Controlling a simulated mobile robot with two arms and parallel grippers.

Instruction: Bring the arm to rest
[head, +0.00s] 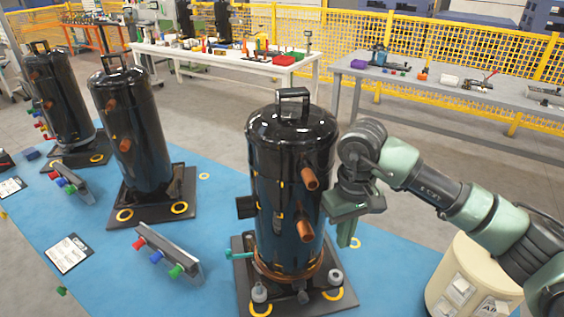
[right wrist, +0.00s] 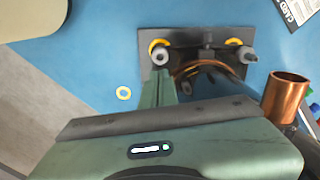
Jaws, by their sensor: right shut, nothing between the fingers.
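My right arm reaches in from the right in the head view. Its green gripper (head: 346,236) points down beside the right side of the nearest black compressor (head: 275,190), close to its copper stubs. The right gripper (right wrist: 160,82) also shows in the right wrist view, with its fingers together and nothing between them. Beyond it lie the compressor's dark base plate (right wrist: 150,40) and a copper stub (right wrist: 286,95). I cannot tell whether the gripper touches the compressor. My left gripper is not in view.
Two more black compressors (head: 130,135) (head: 57,100) stand on the blue mat (head: 100,212) at the left. A rack with coloured caps (head: 168,255) lies in front. A cream bin-like object (head: 470,280) stands below my right arm. Work tables (head: 450,100) and yellow fencing are behind.

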